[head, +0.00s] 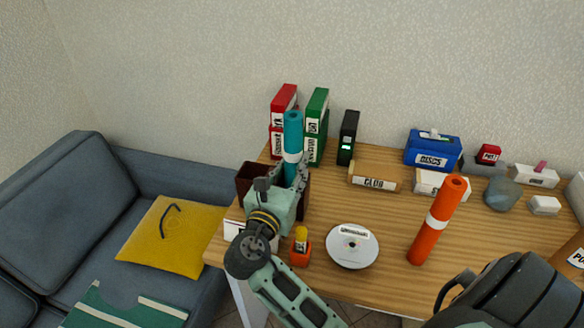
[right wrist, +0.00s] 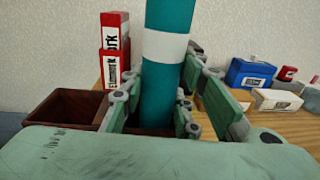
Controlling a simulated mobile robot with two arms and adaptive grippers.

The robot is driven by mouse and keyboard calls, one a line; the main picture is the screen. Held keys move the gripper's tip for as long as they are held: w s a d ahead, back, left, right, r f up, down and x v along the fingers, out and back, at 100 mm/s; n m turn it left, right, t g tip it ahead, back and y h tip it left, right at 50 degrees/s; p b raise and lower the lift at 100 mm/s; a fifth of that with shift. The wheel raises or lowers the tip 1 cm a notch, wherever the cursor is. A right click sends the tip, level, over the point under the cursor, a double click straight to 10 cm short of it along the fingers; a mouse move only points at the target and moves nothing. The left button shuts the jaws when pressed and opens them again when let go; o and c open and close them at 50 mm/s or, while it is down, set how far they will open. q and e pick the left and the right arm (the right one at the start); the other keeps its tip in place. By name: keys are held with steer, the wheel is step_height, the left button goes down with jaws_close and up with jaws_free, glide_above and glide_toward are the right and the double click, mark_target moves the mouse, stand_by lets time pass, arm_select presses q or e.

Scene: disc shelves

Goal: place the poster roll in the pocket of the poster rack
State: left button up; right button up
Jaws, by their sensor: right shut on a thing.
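A teal poster roll (head: 292,135) with a white band stands roughly upright in the head view. My right gripper (head: 287,181) is shut on it below the band. The right wrist view shows the roll (right wrist: 166,85) between both fingers of my gripper (right wrist: 158,100). The dark brown poster rack (head: 245,181) is at the table's left end, with an open pocket left of the roll in the right wrist view (right wrist: 62,106). The roll's lower end is hidden, so I cannot tell how deep it sits in the rack. My left gripper is not in view.
A white disc (head: 352,246) and a small orange holder (head: 301,252) are near the front. Red (head: 284,120) and green binders (head: 317,125) stand behind the rack. A sofa (head: 62,205) is left of the table.

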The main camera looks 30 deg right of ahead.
steer(key=shift+s+a+f, duration=0.1)
steer(key=shift+f, duration=0.6)
steer(key=o, duration=0.8)
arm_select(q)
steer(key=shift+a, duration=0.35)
arm_select(e)
steer(key=o, duration=0.3)
steer(key=shift+a+f, duration=0.1)
steer(key=shift+f, duration=0.05)
steer(key=shift+o, duration=0.2)
steer(key=shift+r, duration=0.4)
arm_select(q)
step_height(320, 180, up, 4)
steer(key=p, duration=0.3)
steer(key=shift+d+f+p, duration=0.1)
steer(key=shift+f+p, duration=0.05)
steer(key=shift+p, duration=0.15)
arm_select(e)
steer(key=r+v, duration=0.1)
steer(key=v, duration=1)
steer(key=shift+s+a, duration=0.2)
steer(key=shift+a, duration=0.05)
steer(key=shift+r, duration=0.1)
